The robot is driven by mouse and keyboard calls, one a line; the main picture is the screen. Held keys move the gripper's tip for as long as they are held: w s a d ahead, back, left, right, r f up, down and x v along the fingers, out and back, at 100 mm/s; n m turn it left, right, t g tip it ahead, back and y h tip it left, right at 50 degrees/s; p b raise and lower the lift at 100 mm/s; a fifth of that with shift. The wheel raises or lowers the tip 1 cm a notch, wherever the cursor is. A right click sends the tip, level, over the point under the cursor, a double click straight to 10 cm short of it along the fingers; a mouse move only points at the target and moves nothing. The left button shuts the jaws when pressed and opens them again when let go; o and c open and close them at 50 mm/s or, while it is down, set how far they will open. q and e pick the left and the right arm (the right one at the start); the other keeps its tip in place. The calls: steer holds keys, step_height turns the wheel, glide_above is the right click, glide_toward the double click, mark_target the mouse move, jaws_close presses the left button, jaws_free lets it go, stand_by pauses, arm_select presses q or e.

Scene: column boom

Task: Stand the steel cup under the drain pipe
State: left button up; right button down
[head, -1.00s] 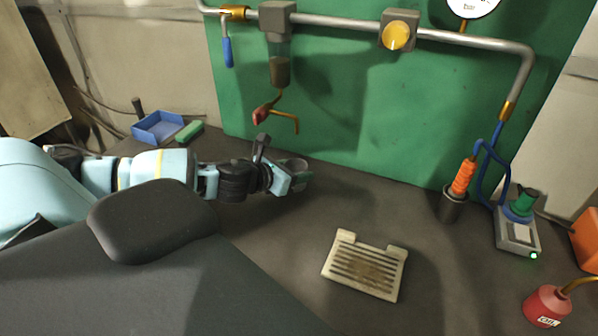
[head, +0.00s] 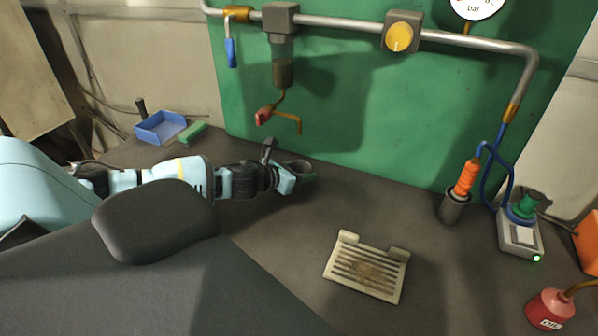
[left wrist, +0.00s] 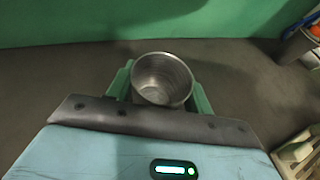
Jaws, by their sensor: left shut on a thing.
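The steel cup (left wrist: 162,78) stands upright between the fingers of my left gripper (left wrist: 160,92) in the left wrist view. It is open at the top and looks empty. The brass drain pipe (head: 287,117) with a red handle hangs below the glass filter bowl, above and a little left of the cup in the picture. I cannot tell whether the cup touches the bench. My right gripper is not in view.
A slotted cream tray (head: 368,290) lies on the bench at front centre. A blue bin (head: 160,129) and green block (head: 193,132) lie at back left. A dark holder with an orange-handled tool (head: 463,182), a grey device (head: 520,236) and a red oil can (head: 549,309) stand right.

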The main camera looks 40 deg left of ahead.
arm_select(q)
steer(key=shift+f, duration=0.1)
steer(key=shift+f, duration=0.15)
steer(key=o, duration=1.1)
